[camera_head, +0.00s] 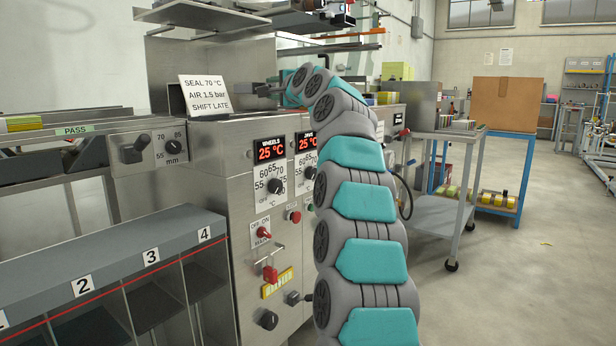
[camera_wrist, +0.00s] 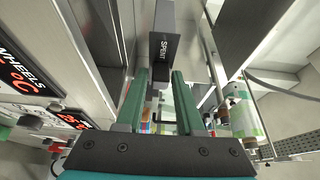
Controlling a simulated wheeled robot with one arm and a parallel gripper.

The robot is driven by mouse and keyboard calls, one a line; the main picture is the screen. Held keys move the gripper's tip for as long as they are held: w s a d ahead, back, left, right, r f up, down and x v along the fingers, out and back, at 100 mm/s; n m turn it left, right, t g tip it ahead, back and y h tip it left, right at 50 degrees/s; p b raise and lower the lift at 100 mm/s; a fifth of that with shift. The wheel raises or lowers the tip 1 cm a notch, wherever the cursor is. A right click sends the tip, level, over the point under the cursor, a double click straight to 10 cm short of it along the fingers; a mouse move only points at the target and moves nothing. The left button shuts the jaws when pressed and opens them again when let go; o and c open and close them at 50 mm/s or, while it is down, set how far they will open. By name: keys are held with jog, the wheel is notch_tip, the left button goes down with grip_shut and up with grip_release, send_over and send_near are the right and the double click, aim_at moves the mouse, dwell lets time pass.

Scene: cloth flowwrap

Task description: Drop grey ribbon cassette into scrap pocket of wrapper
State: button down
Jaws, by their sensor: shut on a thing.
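A dark grey block marked SPENT (camera_wrist: 164,48), which I take for the grey ribbon cassette, shows between and just beyond the tips of the green fingers in the wrist view. My gripper (camera_wrist: 159,76) is shut on it. In the head view my arm reaches away to the wrapper (camera_head: 238,150), a steel machine with dials and red displays. The gripper end is small there and partly hidden by my arm. I cannot pick out the scrap pocket in either view.
A sign (camera_head: 206,94) stands on the wrapper's top. Numbered bins (camera_head: 110,275) line the lower left. A grey trolley (camera_head: 448,215) and a cardboard box (camera_head: 505,104) on a blue bench stand at right. Steel panels flank my gripper closely in the wrist view. The right floor is open.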

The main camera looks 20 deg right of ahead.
jog(key=shift+f+b, duration=0.35)
jog(key=shift+f, duration=0.3)
jog(key=shift+r, duration=0.1)
jog(key=shift+c, duration=2.2)
grip_release()
jog(key=shift+s, duration=0.1)
jog(key=b+v, duration=0.1)
jog(key=v, duration=0.6)
jog(key=shift+s, duration=0.3)
